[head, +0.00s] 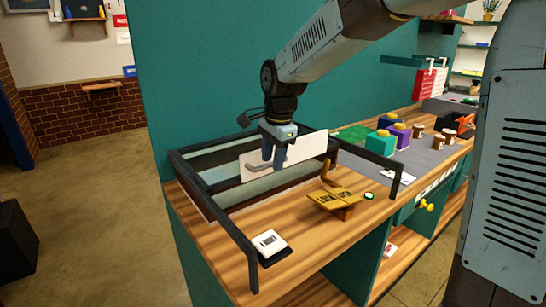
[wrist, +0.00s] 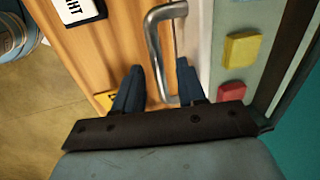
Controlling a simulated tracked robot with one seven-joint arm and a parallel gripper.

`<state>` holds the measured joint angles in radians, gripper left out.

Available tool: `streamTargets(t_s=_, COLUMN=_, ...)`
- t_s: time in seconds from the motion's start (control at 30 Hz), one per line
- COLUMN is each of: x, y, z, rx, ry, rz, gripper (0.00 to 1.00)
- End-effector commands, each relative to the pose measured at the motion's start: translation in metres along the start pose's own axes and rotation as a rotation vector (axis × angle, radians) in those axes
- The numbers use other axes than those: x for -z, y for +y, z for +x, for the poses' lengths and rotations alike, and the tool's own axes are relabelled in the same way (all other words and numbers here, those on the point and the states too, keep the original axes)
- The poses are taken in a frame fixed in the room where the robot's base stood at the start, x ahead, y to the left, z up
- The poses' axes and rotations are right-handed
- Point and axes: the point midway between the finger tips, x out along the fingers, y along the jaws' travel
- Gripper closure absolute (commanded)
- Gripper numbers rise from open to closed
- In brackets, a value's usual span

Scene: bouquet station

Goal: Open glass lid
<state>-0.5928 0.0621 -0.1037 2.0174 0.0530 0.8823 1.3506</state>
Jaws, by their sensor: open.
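A dark-framed glass case (head: 232,245) sits at the left end of the wooden counter. A pale panel (head: 312,149) stands across it, and a grey metal bar handle (head: 254,165) shows at the panel's left part. I take this to be the lid's handle; I cannot tell how the panel joins the glass. My gripper (head: 273,166) points down at the handle. In the wrist view, my gripper (wrist: 160,67) is open, with the handle (wrist: 155,40) between its two fingers. I cannot tell whether either finger touches it. The handle's near end is partly hidden by my gripper.
A yellow-brown stand (head: 335,198) and a card on a black base (head: 269,243) are on the counter nearby. Coloured boxes (head: 380,143) stand farther right. Yellow (wrist: 240,49) and red (wrist: 232,91) blocks show beside the handle. A teal wall (head: 200,70) rises behind.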

Motion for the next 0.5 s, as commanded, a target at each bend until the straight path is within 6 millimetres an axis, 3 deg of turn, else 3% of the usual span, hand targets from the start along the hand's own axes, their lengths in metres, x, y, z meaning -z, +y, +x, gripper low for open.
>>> streamTargets(t_s=0.2, x=0.0000, y=0.0000, z=0.0000, rx=0.000, ry=0.000, rz=0.000, gripper=0.60)
streamTargets(t_s=0.5, x=-0.0001, y=0.0001, z=-0.0001, rx=0.000, ry=0.000, rz=0.000, gripper=0.89)
